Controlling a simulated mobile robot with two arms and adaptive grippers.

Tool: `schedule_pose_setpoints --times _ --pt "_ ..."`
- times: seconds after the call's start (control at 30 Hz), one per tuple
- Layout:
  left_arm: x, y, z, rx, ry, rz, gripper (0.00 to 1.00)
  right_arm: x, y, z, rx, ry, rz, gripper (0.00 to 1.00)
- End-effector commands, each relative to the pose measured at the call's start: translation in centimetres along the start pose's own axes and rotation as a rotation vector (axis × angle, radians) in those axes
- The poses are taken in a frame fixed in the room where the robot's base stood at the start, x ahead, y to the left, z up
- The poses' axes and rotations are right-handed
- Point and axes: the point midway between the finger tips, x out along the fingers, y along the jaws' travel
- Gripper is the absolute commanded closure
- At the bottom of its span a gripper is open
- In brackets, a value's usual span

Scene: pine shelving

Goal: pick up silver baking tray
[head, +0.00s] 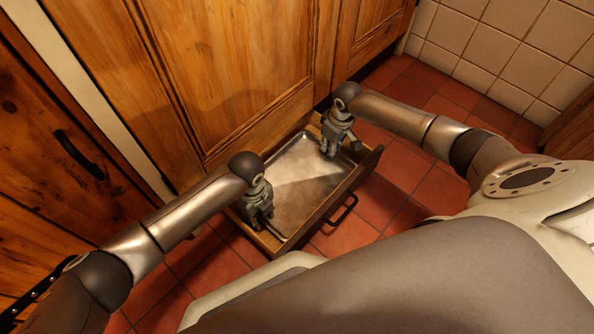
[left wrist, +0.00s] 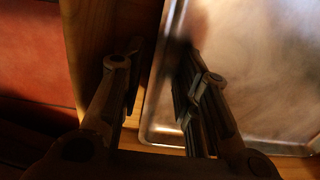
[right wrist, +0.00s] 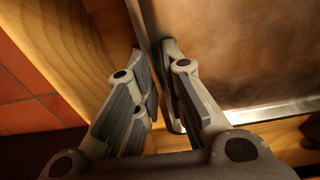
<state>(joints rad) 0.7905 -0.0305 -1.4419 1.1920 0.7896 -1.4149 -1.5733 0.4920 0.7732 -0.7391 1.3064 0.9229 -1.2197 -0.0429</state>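The silver baking tray (head: 300,185) lies flat in an open drawer; it also shows in the left wrist view (left wrist: 270,70) and the right wrist view (right wrist: 240,50). My left gripper (head: 260,222) is low at the tray's near left side. In the left wrist view its open fingers (left wrist: 158,60) straddle the tray's rim, one over the tray and one by the drawer wall. My right gripper (head: 340,150) is at the tray's far right side. In the right wrist view its fingers (right wrist: 158,70) stand either side of the rim with a narrow gap. Contact with the rim is unclear.
The wooden drawer (head: 318,218) has a dark handle (head: 343,211) on its front. Wooden cabinet doors (head: 235,70) rise right behind it, and another door with a dark handle (head: 78,155) is at left. Red floor tiles (head: 405,165) are clear to the right.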

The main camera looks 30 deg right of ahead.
Motion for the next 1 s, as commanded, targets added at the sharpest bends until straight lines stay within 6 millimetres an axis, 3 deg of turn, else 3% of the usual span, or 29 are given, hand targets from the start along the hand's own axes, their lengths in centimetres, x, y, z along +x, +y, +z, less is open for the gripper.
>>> schedule_pose_setpoints --times 0.13,0.23,0.4,0.77,1.0 --pt "0.0 0.0 0.0 0.0 0.0 0.0 0.7 0.0 0.0 0.0 0.0 0.0 0.0 0.89" --pt "0.0 0.0 0.0 0.0 0.0 0.0 0.81 0.0 0.0 0.0 0.0 0.0 0.0 1.0" --pt "0.0 0.0 0.0 0.0 0.001 0.0 1.0 -0.1 0.0 0.0 0.0 0.0 0.0 1.0" --pt "-0.2 0.0 0.0 0.001 0.0 -0.001 1.0 -0.2 0.1 -0.1 -0.001 0.001 0.001 1.0" --pt "-1.3 0.0 0.0 0.002 0.0 0.0 1.0 -1.4 0.1 -0.2 -0.001 0.001 0.002 1.0"
